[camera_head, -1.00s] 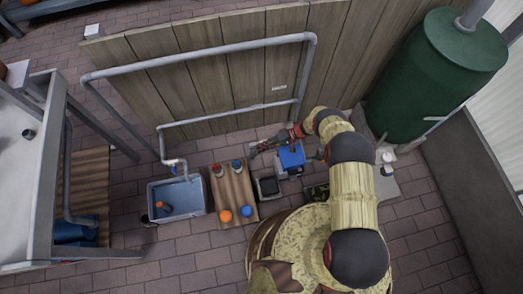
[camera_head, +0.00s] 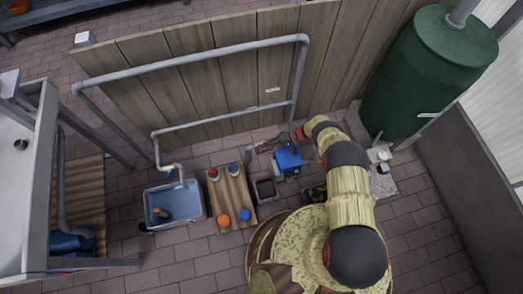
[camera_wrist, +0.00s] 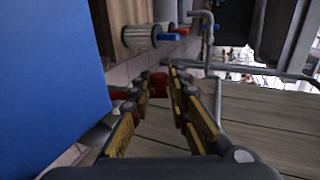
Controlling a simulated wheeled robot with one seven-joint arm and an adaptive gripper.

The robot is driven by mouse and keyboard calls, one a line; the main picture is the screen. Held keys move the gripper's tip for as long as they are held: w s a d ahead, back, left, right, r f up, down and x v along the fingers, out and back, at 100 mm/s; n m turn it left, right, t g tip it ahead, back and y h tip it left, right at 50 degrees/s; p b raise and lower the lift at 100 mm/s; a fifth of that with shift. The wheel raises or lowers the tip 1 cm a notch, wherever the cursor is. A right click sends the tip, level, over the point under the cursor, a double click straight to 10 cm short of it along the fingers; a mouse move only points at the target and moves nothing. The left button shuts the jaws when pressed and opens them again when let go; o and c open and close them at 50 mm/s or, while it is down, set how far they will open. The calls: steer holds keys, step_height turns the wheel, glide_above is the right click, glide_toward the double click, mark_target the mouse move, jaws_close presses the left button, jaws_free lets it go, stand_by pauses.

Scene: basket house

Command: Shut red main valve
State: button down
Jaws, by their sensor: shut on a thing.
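The red valve (camera_wrist: 158,84) shows as a small red piece between my fingertips in the wrist view, mostly covered by the fingers. More red shows just left of it, behind the left finger. My gripper (camera_wrist: 164,78) is shut on the red valve, its yellow-and-black fingers either side. In the head view my gripper (camera_head: 280,142) is beside the blue box, below the wooden fence, and is small and partly hidden by my arm. Whether the valve is turned open or closed cannot be told.
A blue box (camera_head: 288,160) stands close beside my gripper and fills the left of the wrist view (camera_wrist: 45,80). A grey pipe (camera_head: 190,61) runs along the fence. A green tank (camera_head: 418,85) stands right.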

steer(key=c, duration=1.7)
jaws_free()
steer(key=v, duration=1.2)
steer(key=shift+f, duration=0.1)
